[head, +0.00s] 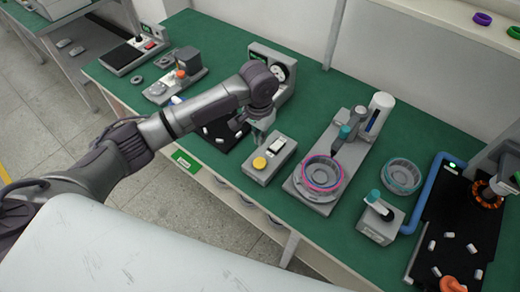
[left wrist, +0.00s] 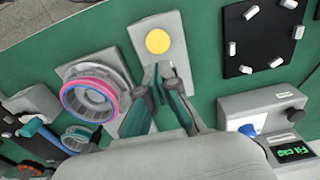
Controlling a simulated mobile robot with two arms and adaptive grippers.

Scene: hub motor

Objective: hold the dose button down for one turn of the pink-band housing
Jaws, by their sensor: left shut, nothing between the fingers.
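The yellow dose button (head: 260,163) is on a grey box (head: 269,158) near the front edge of the table; it also shows in the left wrist view (left wrist: 158,41). The pink-band housing (head: 322,174) sits on the round plate of a grey stand to the right of the box; it also shows in the left wrist view (left wrist: 89,92). My left gripper (head: 252,130) is shut and empty, by the far end of the button box. In the left wrist view its fingertips (left wrist: 158,70) are apart from the yellow button. My right gripper is not in view.
A teal-band housing (head: 400,175) stands to the right of the stand. A dark mat (head: 222,132) with small white parts lies left of the box. A black board (head: 450,235) with loose parts is at the right. The stand's column (head: 378,112) rises behind the pink-band housing.

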